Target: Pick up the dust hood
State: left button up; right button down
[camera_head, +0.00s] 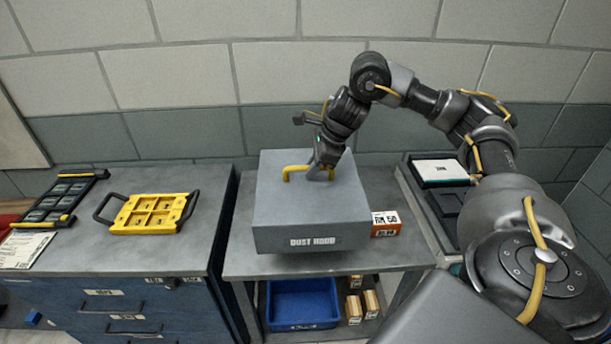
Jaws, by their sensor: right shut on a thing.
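The dust hood (311,211) is a grey box with "DUST HOOD" lettered on its front and a yellow handle (290,172) on top. It shows over the middle table (243,262); I cannot tell whether it rests on the table or hangs just above it. My right gripper (322,174) comes down from above and is shut on the yellow handle. The gripper and wrist hide part of the handle. My left gripper is not in view.
An orange-and-white box (385,224) stands close beside the hood's right side. A yellow tray with black handles (148,214) lies on the left cabinet (100,255). A dark case (433,205) is at right. A blue bin (303,301) sits on the lower shelf.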

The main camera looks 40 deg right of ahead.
jog(key=s+r, duration=0.1)
jog(key=s+a, duration=0.1)
jog(key=s, duration=0.1)
jog(key=s+a+r, duration=0.1)
jog(key=shift+s+r+p, duration=0.3)
jog(key=shift+s, duration=0.05)
jog(key=shift+s+a+r, duration=0.15)
jog(key=shift+s+a, duration=0.05)
jog(key=shift+s, duration=0.2)
